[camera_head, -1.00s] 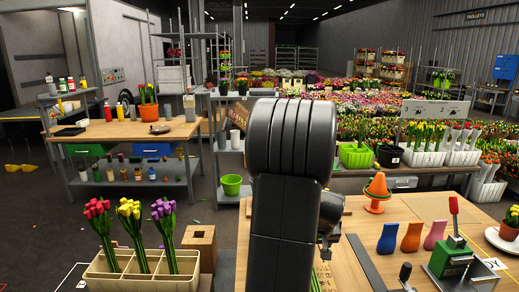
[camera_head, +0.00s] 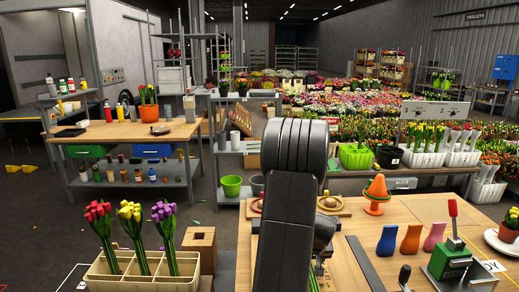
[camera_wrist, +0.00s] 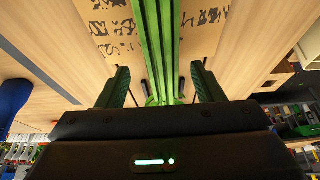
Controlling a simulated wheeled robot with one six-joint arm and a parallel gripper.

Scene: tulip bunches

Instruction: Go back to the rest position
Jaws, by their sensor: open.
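My gripper (camera_wrist: 161,80) is open in the wrist view, with one dark green finger on each side of a bundle of green tulip stems (camera_wrist: 160,35). There are gaps between the fingers and the stems. The stems lie over a sheet of printed brown paper (camera_wrist: 112,22) on the wooden table. In the head view my arm hides the gripper and most of the bundle. A few green stems (camera_head: 312,281) show beside the arm. The flower heads of this bundle are not visible.
A cream crate (camera_head: 140,284) at the lower left holds red, yellow and purple tulip bunches.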

